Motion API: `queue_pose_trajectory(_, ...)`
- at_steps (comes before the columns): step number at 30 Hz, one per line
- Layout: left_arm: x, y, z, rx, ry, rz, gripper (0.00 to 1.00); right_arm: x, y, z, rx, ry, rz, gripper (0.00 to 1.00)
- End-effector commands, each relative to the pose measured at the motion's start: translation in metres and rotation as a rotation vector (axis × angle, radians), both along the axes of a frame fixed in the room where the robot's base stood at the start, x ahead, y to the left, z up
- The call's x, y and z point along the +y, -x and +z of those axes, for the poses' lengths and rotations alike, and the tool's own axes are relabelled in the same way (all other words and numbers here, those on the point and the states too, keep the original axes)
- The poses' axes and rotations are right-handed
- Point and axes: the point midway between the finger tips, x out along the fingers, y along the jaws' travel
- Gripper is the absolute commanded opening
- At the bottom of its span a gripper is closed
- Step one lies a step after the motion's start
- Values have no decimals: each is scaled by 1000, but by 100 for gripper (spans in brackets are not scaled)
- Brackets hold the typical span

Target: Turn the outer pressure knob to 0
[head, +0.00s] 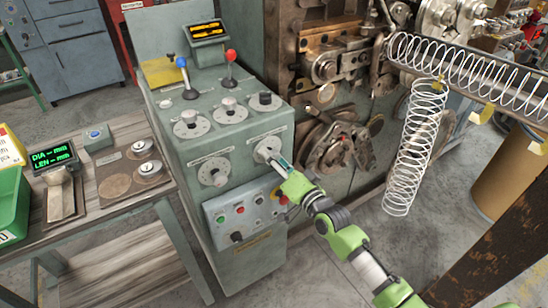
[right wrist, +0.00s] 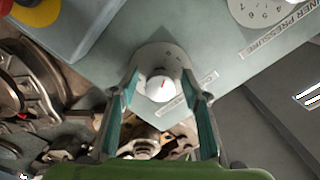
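The outer pressure knob (right wrist: 159,90) is a small white knob with a red mark on a pale round dial (right wrist: 160,56). In the head view its dial (head: 266,147) is at the right of the green-grey cabinet's front face, partly covered by my right gripper (head: 279,162). In the right wrist view the two fingers of my right gripper (right wrist: 160,78) stand apart, with the knob between them and a visible gap on each side. Contact cannot be told. The dial's numbers there are too unclear to read. My left gripper is not in view.
The inner pressure knob (head: 213,173) is left of the outer one. A button panel (head: 246,212) sits below. Levers with blue (head: 181,62) and red (head: 231,55) balls and several dials are on top. Coiling machinery (head: 335,140) and a long wire spring (head: 415,150) are right.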

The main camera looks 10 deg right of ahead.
Motion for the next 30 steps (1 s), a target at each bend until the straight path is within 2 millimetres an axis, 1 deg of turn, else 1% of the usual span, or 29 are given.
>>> queue_pose_trajectory(8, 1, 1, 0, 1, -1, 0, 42, 0, 0, 1, -2, -2, -1, 42)
queue_pose_trajectory(11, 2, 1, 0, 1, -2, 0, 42, -1, 3, 1, -2, -2, -1, 42)
queue_pose_trajectory(13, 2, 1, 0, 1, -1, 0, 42, -3, 9, 0, 0, -1, -1, 42)
queue_pose_trajectory(17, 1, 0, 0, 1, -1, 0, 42, -9, 27, 0, 0, -1, -1, 42)
queue_pose_trajectory(24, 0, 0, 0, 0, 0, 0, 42, -24, 73, -1, 2, 1, -1, 42)
queue_pose_trajectory(30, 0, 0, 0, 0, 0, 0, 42, -33, 100, 0, 1, 0, -1, 42)
